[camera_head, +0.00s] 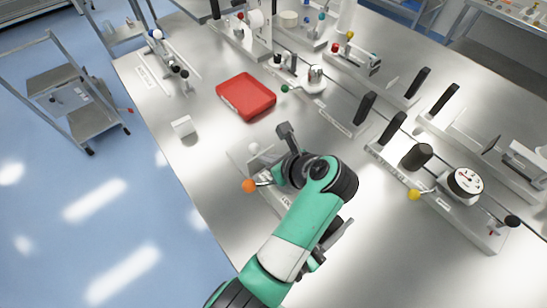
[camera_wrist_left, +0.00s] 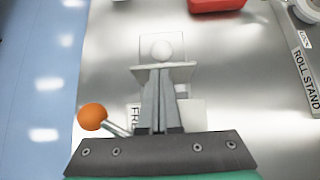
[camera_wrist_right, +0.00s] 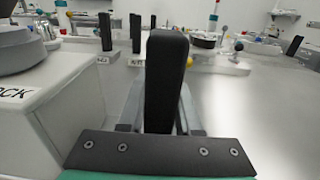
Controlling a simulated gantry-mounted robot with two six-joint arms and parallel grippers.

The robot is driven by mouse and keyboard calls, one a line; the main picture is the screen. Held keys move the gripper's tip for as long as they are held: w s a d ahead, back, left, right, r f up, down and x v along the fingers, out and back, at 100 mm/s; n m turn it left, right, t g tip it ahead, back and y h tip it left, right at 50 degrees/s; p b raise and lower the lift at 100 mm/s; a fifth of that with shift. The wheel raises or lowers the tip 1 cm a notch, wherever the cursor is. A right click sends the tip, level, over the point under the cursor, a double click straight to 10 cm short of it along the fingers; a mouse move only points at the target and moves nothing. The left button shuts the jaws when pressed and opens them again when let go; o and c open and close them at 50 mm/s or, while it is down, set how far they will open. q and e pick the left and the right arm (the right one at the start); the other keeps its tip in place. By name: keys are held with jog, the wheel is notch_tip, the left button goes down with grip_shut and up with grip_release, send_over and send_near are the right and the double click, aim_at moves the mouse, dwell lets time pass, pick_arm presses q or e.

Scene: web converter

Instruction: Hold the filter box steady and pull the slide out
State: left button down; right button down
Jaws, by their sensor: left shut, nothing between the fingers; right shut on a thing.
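A small fixture with a white ball knob (camera_head: 254,147) and an orange ball knob (camera_head: 249,185) on a metal rod stands at the bench's middle front, largely hidden under my left arm. In the left wrist view the white knob (camera_wrist_left: 161,49) stands just beyond a pale crossbar (camera_wrist_left: 178,67); which part is the box and which the slide is unclear. My left gripper (camera_wrist_left: 160,74) is shut and empty, its tips at the crossbar; contact is unclear. My right gripper (camera_wrist_right: 165,95) is shut on an upright black handle (camera_wrist_right: 166,60), which hides its tips. I cannot place it in the head view.
A red tray (camera_head: 246,96) lies beyond the fixture, and a small white block (camera_head: 183,126) is to its left. A gauge (camera_head: 465,182) and black posts stand at right. A white labelled housing (camera_wrist_right: 45,105) is close to my right gripper's left.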

aim_at(252, 145)
pick_arm(q)
jog(key=shift+f, duration=0.15)
pick_arm(e)
jog(key=shift+f, duration=0.55)
pick_arm(q)
jog(key=shift+w+a, duration=1.8)
jog(key=shift+w, duration=0.1)
pick_arm(e)
jog(key=shift+d, duration=0.1)
jog(key=shift+s, duration=0.1)
pick_arm(q)
jog(key=v, duration=1)
jog(key=shift+d, duration=0.15)
pick_arm(e)
jog(key=shift+r, duration=0.4)
pick_arm(q)
jog(key=shift+s, duration=0.1)
pick_arm(e)
jog(key=c, duration=0.6)
grip_release()
jog(key=shift+o, duration=0.4)
jog(key=shift+r, duration=0.15)
